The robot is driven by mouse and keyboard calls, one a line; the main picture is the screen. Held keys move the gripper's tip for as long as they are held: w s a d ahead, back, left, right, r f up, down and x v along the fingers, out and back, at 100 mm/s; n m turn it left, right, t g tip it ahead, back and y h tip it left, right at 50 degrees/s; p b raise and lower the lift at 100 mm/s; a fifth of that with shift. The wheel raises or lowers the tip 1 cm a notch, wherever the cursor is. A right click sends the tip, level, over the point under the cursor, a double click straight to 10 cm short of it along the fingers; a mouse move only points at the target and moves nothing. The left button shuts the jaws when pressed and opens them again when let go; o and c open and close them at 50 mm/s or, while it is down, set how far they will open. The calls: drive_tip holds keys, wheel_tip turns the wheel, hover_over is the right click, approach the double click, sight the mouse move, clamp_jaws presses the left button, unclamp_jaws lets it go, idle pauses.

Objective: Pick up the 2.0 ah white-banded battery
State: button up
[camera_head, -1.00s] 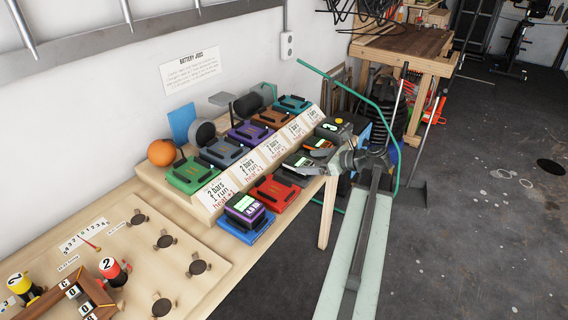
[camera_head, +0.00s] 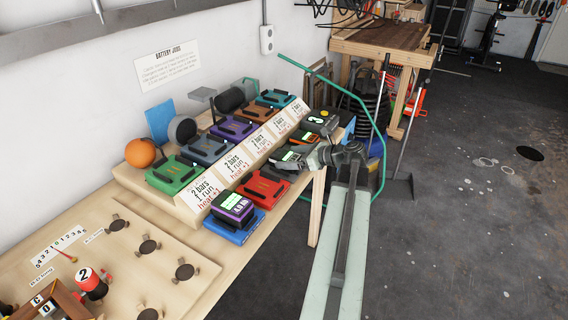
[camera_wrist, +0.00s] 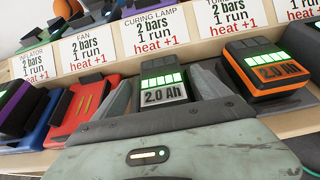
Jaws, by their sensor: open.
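The white-banded 2.0 Ah battery (camera_wrist: 163,84) is dark, with green bars above a pale label, and sits upright on a dark charger in the front row. My gripper (camera_wrist: 163,95) is open, its grey fingers on either side of this battery in the wrist view. Whether they touch it I cannot tell. In the head view the battery (camera_head: 288,156) shows its green display just left of my gripper (camera_head: 312,157), which partly covers that spot.
An orange-banded 2.0 Ah battery (camera_wrist: 268,68) stands close to the right finger. A red charger (camera_wrist: 88,108) is close on the left, and a purple battery (camera_head: 233,204) sits on a blue charger (camera_head: 236,228). Sloped label cards (camera_wrist: 155,30) rise behind.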

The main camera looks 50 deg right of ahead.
sight(279, 155)
drive_tip(key=b+x, duration=0.1)
drive_tip(key=x, duration=0.4)
drive_tip(key=shift+w+d+r, duration=0.1)
drive_tip(key=shift+w+r, duration=0.05)
drive_tip(key=shift+r, duration=0.15)
clamp_jaws()
wheel_tip(279, 155, up, 10)
drive_tip(key=p, duration=0.9)
drive_tip(key=shift+p, duration=0.35)
